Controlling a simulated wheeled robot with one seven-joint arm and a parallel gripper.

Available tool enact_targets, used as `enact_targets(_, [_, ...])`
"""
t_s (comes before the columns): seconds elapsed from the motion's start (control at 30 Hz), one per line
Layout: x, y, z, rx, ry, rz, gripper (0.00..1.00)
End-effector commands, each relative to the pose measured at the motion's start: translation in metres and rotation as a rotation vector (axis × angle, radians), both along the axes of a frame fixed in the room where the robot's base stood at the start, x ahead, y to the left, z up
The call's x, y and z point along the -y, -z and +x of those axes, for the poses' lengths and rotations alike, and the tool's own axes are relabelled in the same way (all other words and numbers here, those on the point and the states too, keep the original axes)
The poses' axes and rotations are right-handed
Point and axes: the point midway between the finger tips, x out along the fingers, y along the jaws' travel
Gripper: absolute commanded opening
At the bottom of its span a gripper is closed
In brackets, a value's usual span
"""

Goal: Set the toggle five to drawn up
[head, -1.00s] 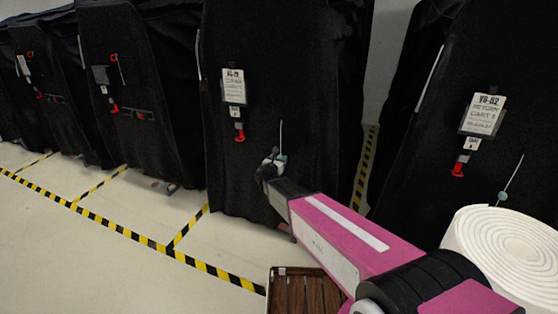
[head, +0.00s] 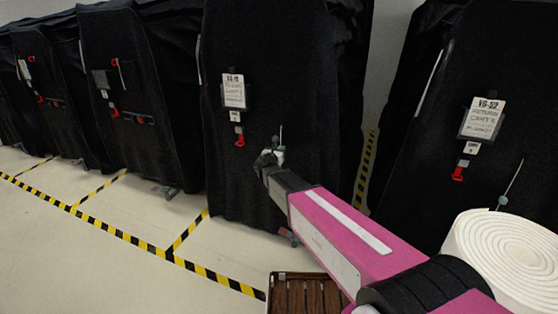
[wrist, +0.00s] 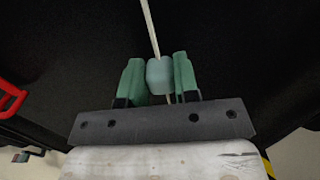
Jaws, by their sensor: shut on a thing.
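A small pale teal toggle (wrist: 160,76) sits on a thin white cord (wrist: 150,25) against the black cover of the middle cart. My gripper (head: 274,156) is at the front of that cover, right of and below its label. In the wrist view its two green fingers close on the toggle from both sides. The cord runs up from the toggle and a short piece shows below it. In the head view the toggle is mostly hidden by my gripper, and a short length of cord (head: 281,133) shows above.
A white label card (head: 233,91) and a red hook (head: 240,138) hang on the middle cover. The right cart has its own cord with a toggle (head: 503,200). A white roll (head: 508,252) and a brown slatted box (head: 300,295) are near my arm.

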Motion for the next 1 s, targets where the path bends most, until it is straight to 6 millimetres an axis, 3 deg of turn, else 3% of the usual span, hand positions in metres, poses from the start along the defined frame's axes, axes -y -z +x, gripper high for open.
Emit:
enact_targets(0.2, [0.0,-0.031,0.0,0.001,-0.001,0.001,0.0])
enact_targets(0.6, [0.0,-0.036,0.0,0.0,-0.001,0.0,0.0])
enact_targets(0.63, [0.0,-0.036,0.0,0.0,-0.001,0.0,0.35])
enact_targets(0.7, [0.0,-0.036,0.0,0.0,-0.001,0.0,0.55])
enact_targets(1.0, [-0.001,-0.036,-0.002,0.0,-0.001,0.0,0.55])
